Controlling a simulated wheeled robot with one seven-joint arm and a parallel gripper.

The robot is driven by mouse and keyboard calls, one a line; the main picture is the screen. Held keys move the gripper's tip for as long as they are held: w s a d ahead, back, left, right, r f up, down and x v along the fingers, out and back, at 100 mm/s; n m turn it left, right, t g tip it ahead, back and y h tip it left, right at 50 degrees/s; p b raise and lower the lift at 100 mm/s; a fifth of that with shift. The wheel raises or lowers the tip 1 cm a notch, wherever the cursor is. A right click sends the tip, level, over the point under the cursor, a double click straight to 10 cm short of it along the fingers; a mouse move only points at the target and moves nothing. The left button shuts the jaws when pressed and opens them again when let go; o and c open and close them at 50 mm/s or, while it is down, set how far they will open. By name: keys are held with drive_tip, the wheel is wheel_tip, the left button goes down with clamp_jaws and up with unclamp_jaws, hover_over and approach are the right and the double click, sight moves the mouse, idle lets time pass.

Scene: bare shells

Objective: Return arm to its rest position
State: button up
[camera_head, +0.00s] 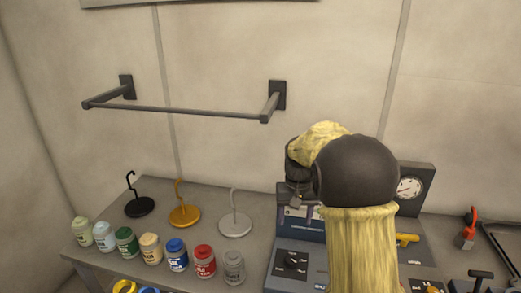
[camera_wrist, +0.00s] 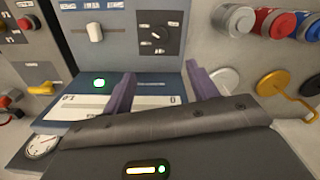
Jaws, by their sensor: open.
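My gripper (camera_head: 307,206) is above the blue-grey control panel (camera_head: 302,257) on the table, in front of my arm's dark wrist and yellow-sleeved forearm. In the wrist view, my gripper's two purple fingers (camera_wrist: 160,92) stand well apart with nothing between them. My arm hides part of the panel in the head view.
Several paint jars (camera_head: 177,254) line the table's front left. Black (camera_head: 139,206), orange (camera_head: 184,216) and grey (camera_head: 235,225) hook stands are behind them. A wall rail (camera_head: 180,109) hangs above. A gauge (camera_head: 409,187), yellow handle (camera_head: 407,239) and red-handled lever (camera_head: 467,234) are on the right.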

drive_tip(key=s+f+t, duration=0.1)
drive_tip(key=s+f, duration=0.1)
drive_tip(key=s, duration=0.8)
drive_tip(key=s+f+t, duration=0.1)
drive_tip(key=s+f, duration=0.2)
drive_tip(key=s, duration=0.8)
drive_tip(key=shift+n+t, duration=0.3)
drive_tip(key=shift+n, duration=0.1)
